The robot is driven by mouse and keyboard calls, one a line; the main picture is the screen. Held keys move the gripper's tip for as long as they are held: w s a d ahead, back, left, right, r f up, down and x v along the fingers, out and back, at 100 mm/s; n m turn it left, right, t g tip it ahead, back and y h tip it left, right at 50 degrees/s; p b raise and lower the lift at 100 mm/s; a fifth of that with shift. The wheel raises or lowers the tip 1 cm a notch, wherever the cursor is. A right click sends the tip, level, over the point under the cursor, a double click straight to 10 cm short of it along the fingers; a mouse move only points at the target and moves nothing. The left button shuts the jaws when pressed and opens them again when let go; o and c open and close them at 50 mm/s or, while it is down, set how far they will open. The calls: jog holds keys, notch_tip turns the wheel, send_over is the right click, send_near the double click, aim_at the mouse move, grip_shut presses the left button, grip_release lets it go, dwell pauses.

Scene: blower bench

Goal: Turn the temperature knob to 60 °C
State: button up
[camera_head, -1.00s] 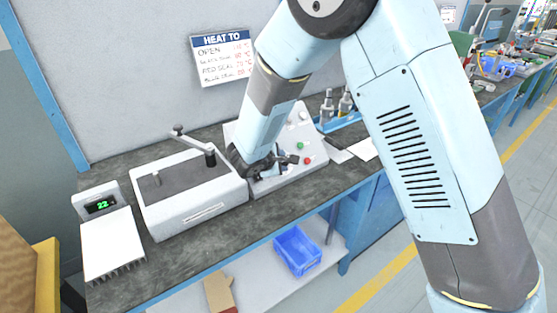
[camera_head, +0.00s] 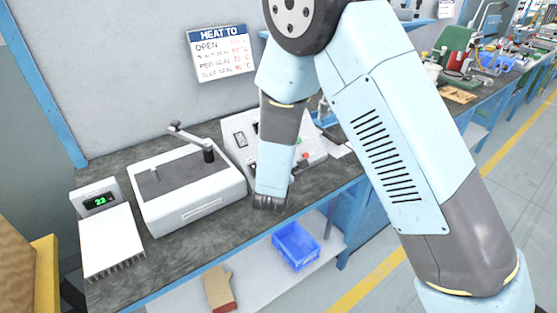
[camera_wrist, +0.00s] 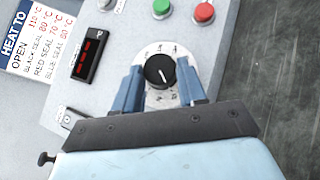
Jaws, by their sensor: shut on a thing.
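The temperature knob (camera_wrist: 159,71) is black and round, on a white dial with numbers, in the wrist view. My gripper (camera_wrist: 161,82) has its two blue fingers on either side of the knob and is shut on it. A pale pointer mark shows on the knob, but I cannot read its setting. The red display (camera_wrist: 87,60) beside the dial is too small to read. In the head view the control box (camera_head: 240,139) is partly covered by my arm, which hides the knob and fingertips.
A green button (camera_wrist: 161,8) and a red button (camera_wrist: 204,13) sit above the dial. A HEAT TO sign (camera_head: 222,55) hangs on the wall. A grey-white machine with a crank (camera_head: 190,190) stands left of the control box. A scale-like unit (camera_head: 108,240) shows 22. A blue bin (camera_head: 296,247) is below the bench.

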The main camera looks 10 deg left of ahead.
jog(key=shift+d, duration=0.1)
dwell(0.4)
jog(key=o, duration=1)
jog(key=shift+o, duration=0.2)
jog(key=v, duration=1.3)
jog(key=shift+s+d, duration=0.2)
jog(key=shift+s, duration=0.15)
